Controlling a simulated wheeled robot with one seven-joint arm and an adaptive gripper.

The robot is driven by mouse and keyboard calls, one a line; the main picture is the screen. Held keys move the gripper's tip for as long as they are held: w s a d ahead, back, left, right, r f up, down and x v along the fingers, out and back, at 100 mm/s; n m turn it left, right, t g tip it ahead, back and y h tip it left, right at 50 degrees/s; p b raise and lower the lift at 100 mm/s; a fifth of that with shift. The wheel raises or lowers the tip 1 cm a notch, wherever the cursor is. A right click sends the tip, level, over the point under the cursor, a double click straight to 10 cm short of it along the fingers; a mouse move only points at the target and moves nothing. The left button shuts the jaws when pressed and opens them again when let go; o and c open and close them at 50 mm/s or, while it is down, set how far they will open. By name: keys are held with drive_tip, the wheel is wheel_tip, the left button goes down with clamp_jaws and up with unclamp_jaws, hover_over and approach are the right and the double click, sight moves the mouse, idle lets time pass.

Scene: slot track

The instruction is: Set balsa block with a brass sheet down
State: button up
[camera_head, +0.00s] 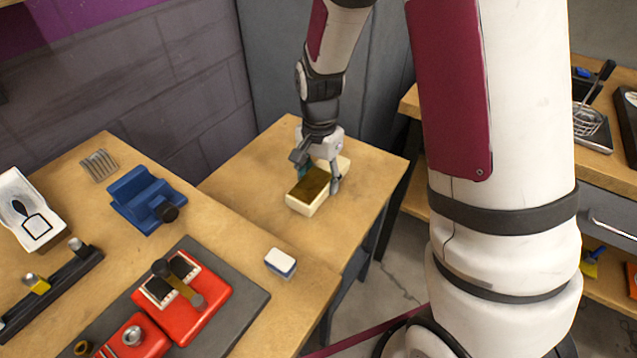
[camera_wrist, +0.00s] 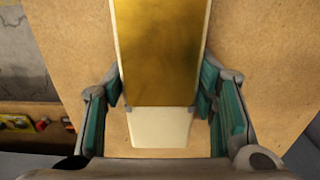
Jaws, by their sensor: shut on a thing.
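The balsa block with a brass sheet (camera_head: 309,190) is a pale cream block with a dark golden plate on its top. It is at the wooden side table, in the middle of the head view. My gripper (camera_head: 318,176) points down and is shut on the block, one finger on each side. In the wrist view the brass sheet (camera_wrist: 160,50) runs up between the teal-padded fingers of my gripper (camera_wrist: 163,105), and bare pale block (camera_wrist: 160,127) shows at its near end. Whether the block's underside touches the tabletop (camera_head: 248,177) I cannot tell.
A workbench on the left holds a blue vise (camera_head: 145,197), a red fixture (camera_head: 190,305) on a dark mat and a small white-and-blue block (camera_head: 280,262). The side table is clear around the block. A grey wall panel (camera_head: 330,80) stands behind it.

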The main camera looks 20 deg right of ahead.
drive_tip(key=shift+f, duration=0.8)
drive_tip(key=shift+f, duration=0.2)
drive_tip(key=o, duration=1.2)
drive_tip(key=shift+r, duration=0.1)
